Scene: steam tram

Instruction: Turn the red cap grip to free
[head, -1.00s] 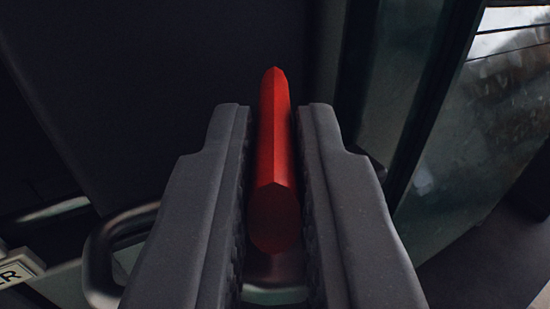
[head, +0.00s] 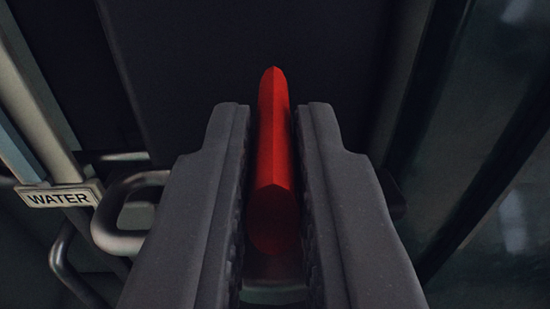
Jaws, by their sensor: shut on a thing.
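The red cap grip (head: 272,165) is a long red faceted bar in the middle of the head view. It lies between the two dark grey fingers of my gripper (head: 273,130), which are shut on it from left and right. Its far end sticks out a little past the fingertips. What the grip is mounted on is mostly hidden behind the fingers. No mark for the free position shows.
A small plate reading WATER (head: 58,197) sits at the left on a pale upright pipe (head: 35,105). A bent metal handle (head: 118,222) stands close to my left finger. A dark panel (head: 240,40) lies behind the grip. Glass (head: 490,190) is at the right.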

